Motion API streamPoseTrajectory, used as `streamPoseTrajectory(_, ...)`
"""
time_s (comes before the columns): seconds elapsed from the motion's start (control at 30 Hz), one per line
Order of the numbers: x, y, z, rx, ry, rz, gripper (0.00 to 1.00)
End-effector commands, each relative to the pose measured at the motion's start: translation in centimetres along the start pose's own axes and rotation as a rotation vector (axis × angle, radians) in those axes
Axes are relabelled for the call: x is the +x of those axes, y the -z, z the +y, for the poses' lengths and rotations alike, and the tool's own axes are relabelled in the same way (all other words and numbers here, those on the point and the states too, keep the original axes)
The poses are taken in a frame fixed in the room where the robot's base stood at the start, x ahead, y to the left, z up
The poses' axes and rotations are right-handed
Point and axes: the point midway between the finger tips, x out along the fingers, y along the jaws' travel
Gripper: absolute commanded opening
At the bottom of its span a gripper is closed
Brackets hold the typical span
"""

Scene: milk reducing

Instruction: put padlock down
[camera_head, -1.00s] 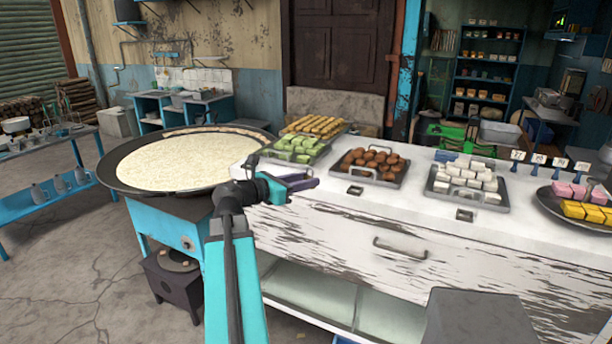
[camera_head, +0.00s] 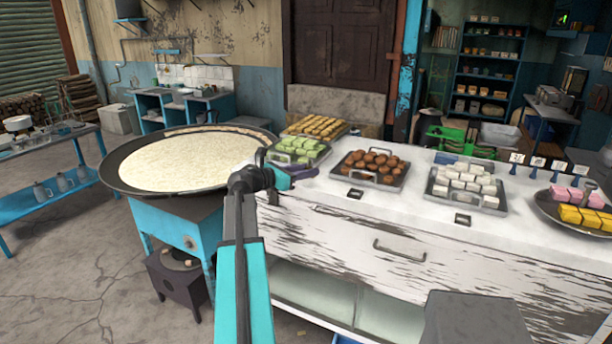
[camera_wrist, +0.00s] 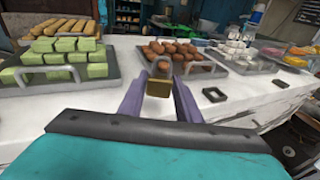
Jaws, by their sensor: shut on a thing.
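The padlock (camera_wrist: 159,88) has a brass body and a grey shackle standing upward. In the wrist view it sits between the two purple fingers of my gripper (camera_wrist: 160,92), which is shut on it. The padlock appears over or at the near part of the white counter top (camera_wrist: 125,62); I cannot tell whether it touches. In the head view my gripper (camera_head: 292,172) is at the counter's left end, near the tray of green sweets, and the padlock cannot be made out there.
A tray of green sweets (camera_head: 299,147) stands just behind my gripper, and a tray of brown balls (camera_head: 370,168) to its right. A tray of white cubes (camera_head: 466,186) is farther right. A large pan (camera_head: 185,160) stands left.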

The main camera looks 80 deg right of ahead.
Motion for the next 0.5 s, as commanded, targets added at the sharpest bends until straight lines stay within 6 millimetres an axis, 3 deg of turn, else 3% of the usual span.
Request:
streamPoseTrajectory(0.2,1.4,-0.2,1.7,-0.001,0.001,-0.001,0.06)
streamPoseTrajectory(0.5,1.7,-0.1,1.9,0.000,0.001,-0.001,0.06)
